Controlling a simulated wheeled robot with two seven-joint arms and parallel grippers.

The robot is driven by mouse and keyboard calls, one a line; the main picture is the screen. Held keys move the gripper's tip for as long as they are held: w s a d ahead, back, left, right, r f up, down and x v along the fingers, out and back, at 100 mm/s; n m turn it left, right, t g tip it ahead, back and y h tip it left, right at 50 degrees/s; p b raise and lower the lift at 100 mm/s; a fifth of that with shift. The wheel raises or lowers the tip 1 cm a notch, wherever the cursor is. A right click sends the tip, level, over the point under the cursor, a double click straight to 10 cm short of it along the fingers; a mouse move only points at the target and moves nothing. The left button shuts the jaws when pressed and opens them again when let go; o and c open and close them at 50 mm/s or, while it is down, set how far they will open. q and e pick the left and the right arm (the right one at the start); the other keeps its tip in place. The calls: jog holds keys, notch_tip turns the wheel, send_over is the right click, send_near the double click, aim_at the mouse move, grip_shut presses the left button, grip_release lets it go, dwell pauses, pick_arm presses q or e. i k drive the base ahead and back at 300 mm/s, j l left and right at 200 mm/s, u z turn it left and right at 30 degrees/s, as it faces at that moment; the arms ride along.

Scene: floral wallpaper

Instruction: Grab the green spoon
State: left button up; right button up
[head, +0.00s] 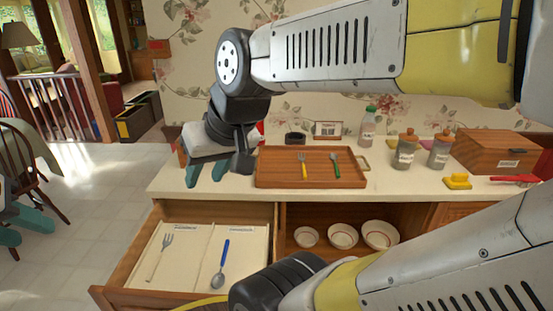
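A small utensil with a green handle (337,172), which looks like the green spoon, lies on the wooden tray (272,179) on the counter. A fork with a yellow handle (304,171) lies to its left on the same tray. My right gripper (205,173) hangs at the counter's left end, just left of the tray. Its two teal fingers are apart with nothing between them, and it is clear of the spoon. My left gripper (28,218) is at the far left edge, partly cut off, over the floor and far from the tray. Its finger gap is unclear.
An open drawer (128,272) below holds a grey fork (160,254) and a blue-handled spoon (222,262). Bowls (343,237) stand in the open shelf. Jars (405,150), a bottle (367,127) and a wooden box (497,151) are right of the tray. My arm links cross above and below.

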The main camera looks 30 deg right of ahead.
aim_at(333, 157)
jog(key=z, duration=1.75)
jog(key=l+u, duration=0.25)
jog(key=l, duration=0.45)
jog(key=i+l+u, duration=0.15)
jog(key=l, duration=0.2)
jog(key=i+l+u, duration=0.15)
jog(key=l, duration=0.25)
jog(key=l+u, duration=0.15)
jog(key=l, duration=0.25)
jog(key=i+l+u, duration=0.25)
jog(key=i, duration=0.2)
jog(key=i+l+u, duration=0.3)
jog(key=i+l, duration=0.1)
